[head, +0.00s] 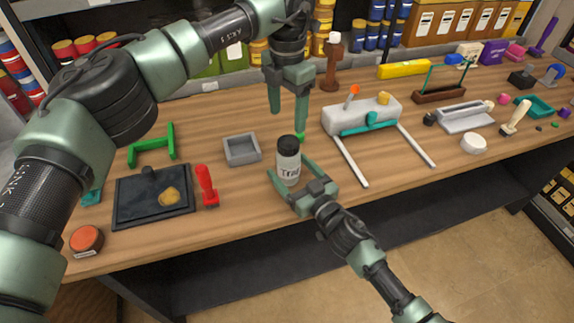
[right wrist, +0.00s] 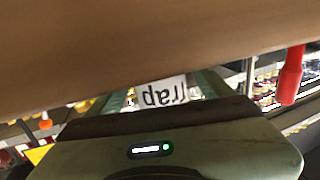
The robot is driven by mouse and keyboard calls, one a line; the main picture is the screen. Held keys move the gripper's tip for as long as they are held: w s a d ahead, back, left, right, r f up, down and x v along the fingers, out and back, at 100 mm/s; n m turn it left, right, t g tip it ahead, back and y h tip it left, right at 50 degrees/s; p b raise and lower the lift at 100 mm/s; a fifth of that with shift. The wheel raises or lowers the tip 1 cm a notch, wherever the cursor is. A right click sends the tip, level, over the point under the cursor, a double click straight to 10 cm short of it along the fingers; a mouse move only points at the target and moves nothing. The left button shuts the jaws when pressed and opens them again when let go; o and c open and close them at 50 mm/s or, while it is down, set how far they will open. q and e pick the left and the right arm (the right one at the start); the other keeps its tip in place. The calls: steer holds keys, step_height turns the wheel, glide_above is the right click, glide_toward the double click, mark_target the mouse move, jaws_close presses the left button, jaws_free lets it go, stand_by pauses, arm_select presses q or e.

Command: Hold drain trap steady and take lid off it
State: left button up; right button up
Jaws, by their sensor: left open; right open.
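The drain trap (head: 289,170) is a clear jar with a white label reading "Trap". It stands upright on the bench with its black lid (head: 288,145) on top. Its label also shows upside down in the right wrist view (right wrist: 163,93). My right gripper (head: 290,168) is open, low at the bench, with one finger on each side of the jar; I cannot tell whether they touch it. My left gripper (head: 288,122) is open and empty, pointing down above and slightly behind the lid.
A grey pump-like unit (head: 345,119) with two white rods (head: 349,160) lies to the right. Bare bench lies in front.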

mark_target(288, 141)
arm_select(q)
steer(key=shift+w+f, duration=0.1)
arm_select(e)
steer(key=shift+w+a, duration=0.25)
steer(key=shift+w, duration=0.2)
arm_select(q)
steer(key=shift+s+d+r, duration=0.25)
steer(key=shift+s, duration=0.05)
arm_select(e)
steer(key=shift+s+d+r, duration=0.15)
arm_select(q)
steer(key=shift+w+a+f, duration=0.1)
steer(key=shift+w+a, duration=0.05)
arm_select(e)
steer(key=c, duration=1)
jaws_close()
arm_select(q)
steer(key=m, duration=0.2)
steer(key=shift+m, duration=0.4)
steer(key=m, duration=2.3)
steer(key=shift+m, duration=0.4)
steer(key=shift+f+m, duration=0.3)
steer(key=shift+f, duration=3.7)
